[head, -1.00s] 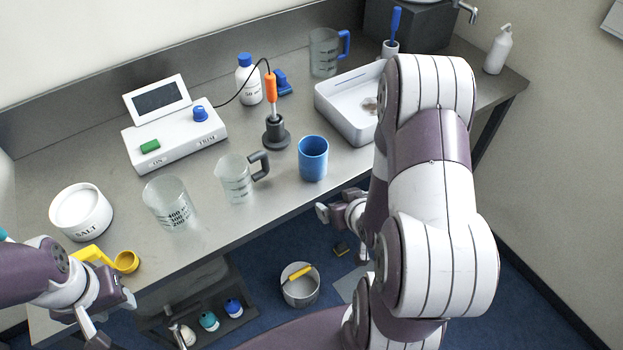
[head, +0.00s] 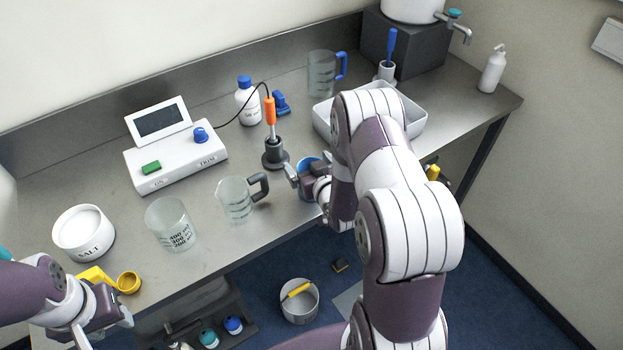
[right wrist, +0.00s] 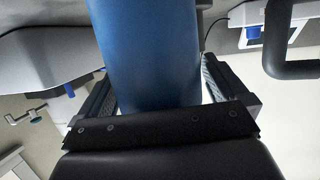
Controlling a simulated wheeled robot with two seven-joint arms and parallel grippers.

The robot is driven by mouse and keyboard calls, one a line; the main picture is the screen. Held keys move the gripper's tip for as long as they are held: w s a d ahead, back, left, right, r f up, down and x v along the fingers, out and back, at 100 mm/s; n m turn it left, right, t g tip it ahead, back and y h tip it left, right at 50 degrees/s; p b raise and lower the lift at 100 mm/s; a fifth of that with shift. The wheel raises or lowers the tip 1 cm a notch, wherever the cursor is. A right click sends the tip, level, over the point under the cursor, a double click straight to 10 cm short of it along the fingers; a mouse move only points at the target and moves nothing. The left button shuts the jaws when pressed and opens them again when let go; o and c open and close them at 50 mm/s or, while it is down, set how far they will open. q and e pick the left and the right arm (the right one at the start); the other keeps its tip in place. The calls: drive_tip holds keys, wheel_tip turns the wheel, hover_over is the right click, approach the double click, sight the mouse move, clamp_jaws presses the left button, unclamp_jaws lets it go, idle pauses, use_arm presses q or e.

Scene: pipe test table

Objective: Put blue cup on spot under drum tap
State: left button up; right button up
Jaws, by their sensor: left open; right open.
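The blue cup (head: 308,162) stands on the bench near its front edge, mostly hidden behind my right gripper in the head view. My right gripper (head: 300,181) is at the cup. In the right wrist view the blue cup (right wrist: 150,55) fills the space between the open fingers, one on each side; firm contact cannot be made out. The drum (head: 412,8) sits on a dark block at the back right, and its tap (head: 463,30) points over the bench. No marked spot can be made out under it. My left gripper (head: 108,320) is open at the lower left.
A white tray (head: 414,128) lies between cup and tap, partly behind my right arm. A beaker with a grey handle (head: 235,200) and an orange-handled tool in a stand (head: 271,130) are near the cup. A white bottle (head: 492,70) stands right of the tap.

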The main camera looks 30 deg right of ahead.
drive_tip(key=shift+r, duration=0.1)
drive_tip(key=c, duration=1.1)
